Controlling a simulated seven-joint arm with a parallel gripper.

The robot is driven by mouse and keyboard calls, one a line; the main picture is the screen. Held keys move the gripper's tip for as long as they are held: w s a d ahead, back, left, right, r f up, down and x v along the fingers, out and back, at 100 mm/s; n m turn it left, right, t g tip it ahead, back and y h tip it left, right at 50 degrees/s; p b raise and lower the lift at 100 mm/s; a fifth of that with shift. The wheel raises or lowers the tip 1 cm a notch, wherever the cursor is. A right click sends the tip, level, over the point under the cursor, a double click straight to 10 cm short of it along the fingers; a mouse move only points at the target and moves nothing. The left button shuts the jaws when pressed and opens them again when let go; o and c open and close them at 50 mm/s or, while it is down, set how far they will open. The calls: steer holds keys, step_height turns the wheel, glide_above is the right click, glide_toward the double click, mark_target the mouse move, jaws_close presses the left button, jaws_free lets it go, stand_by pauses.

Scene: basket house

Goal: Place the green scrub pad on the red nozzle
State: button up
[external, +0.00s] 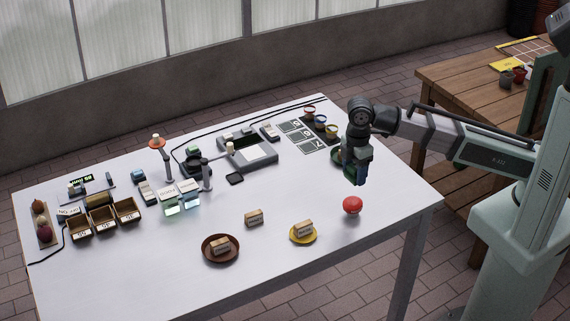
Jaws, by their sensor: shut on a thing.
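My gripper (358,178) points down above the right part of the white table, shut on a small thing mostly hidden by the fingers. Green shows at the fingers, and I take this to be the green scrub pad (349,170); its outline is not clear. A round red thing (352,205) stands on the table just below and in front of my gripper, apart from it. An orange-red cap (156,141) tops a thin stand at the back left. I cannot tell for sure which of these is the red nozzle.
A brown plate (207,256) and a yellow plate (292,238) each hold a small labelled block, with another block (253,218) between them. Open boxes (103,229) stand at the left. Small cups (320,118) on a dark tray stand behind my gripper. The front right table is clear.

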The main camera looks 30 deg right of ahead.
mark_target(353, 200)
steer(key=shift+w+d+r, duration=0.1)
steer(key=shift+d+r, duration=0.1)
steer(key=shift+r, duration=0.35)
steer(key=m+y, duration=0.1)
steer(key=m, duration=0.1)
steer(key=d+m+y, duration=0.1)
steer(key=shift+s+r+m+t, duration=0.15)
steer(key=shift+s+m+t, duration=0.05)
steer(key=shift+m+t, duration=0.2)
steer(key=shift+m, duration=0.3)
steer(key=shift+f, duration=5)
steer(key=o, duration=1.1)
steer(key=shift+f, duration=0.1)
